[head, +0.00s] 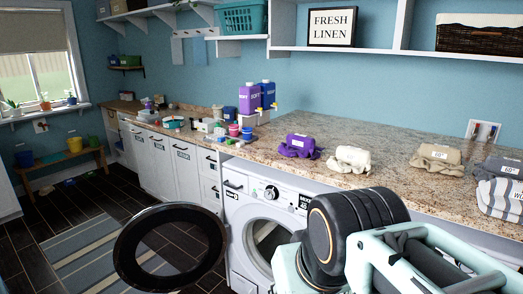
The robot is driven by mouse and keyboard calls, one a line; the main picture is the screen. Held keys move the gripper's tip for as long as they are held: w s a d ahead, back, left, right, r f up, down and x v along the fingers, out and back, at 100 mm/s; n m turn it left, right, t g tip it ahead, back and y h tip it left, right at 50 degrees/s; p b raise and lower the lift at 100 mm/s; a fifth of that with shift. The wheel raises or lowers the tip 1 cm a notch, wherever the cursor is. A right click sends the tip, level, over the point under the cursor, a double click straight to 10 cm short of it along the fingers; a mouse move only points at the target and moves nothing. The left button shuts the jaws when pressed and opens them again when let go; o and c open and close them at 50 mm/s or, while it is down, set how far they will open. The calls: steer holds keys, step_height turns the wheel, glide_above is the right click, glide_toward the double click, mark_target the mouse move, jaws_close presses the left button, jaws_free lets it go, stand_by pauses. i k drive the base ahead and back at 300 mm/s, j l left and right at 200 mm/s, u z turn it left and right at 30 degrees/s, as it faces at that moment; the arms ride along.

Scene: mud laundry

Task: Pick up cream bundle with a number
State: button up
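A cream bundle (349,159) lies on the granite counter (385,186) above the washing machine. A small pale label is on its top, too small to read. A tan-beige bundle (437,158) further right bears a white tag that seems to show a number, perhaps 60. My arm's mint-green and black end, with what looks like my gripper (425,262), fills the bottom right, in front of and below the counter edge. Its fingertips are not clearly visible, so I cannot tell whether it is open or shut. Both bundles appear apart from it.
A purple bundle (298,146) lies left of the cream one. A grey bundle (500,166) and a striped bundle (499,199) lie at the right. Bottles (250,101) stand further left. The washer's round door (126,250) hangs open below the counter.

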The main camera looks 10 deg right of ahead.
mark_target(346, 159)
steer(key=i+j+z, duration=0.25)
steer(key=i, duration=0.25)
steer(key=i+j+z, duration=0.25)
steer(key=i, duration=0.25)
steer(key=i+j+z, duration=0.2)
steer(key=z, duration=0.2)
steer(key=i+j+z, duration=0.25)
steer(key=z, duration=0.2)
steer(key=i+j+z, duration=0.15)
steer(key=z, duration=0.3)
steer(key=i+j+z, duration=0.15)
steer(key=j+z, duration=0.35)
steer(key=l, duration=0.15)
